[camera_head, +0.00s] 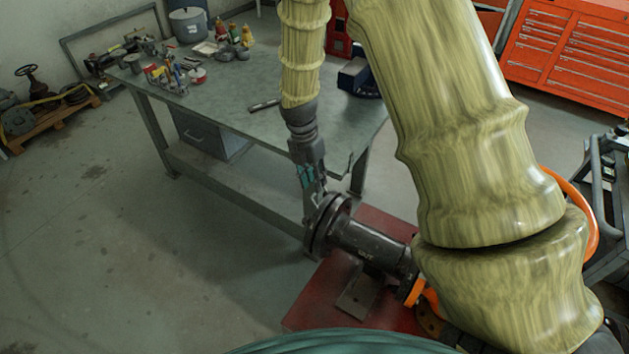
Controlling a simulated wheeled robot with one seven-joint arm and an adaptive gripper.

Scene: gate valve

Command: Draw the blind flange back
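The dark round blind flange (322,228) is at the left end of a short dark pipe (368,243) that lies nearly level on a red base (315,298). Flange faces stand close together there, and I cannot tell whether there is a gap between them. My gripper (314,192) points down at the upper edge of the flange. Its fingertips are at or very near the rim; contact is unclear. The fingers are small and partly blend with the dark metal, so their opening is not clear. My own arm hides the right part of the valve; some orange parts (415,291) show beside it.
A grey-green workbench (230,95) with tools, cans and small fittings stands behind the flange. A pallet with valve parts (45,115) is at far left. A red tool cabinet (565,50) and a dark cart (605,190) are at right. The floor left of the flange is clear.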

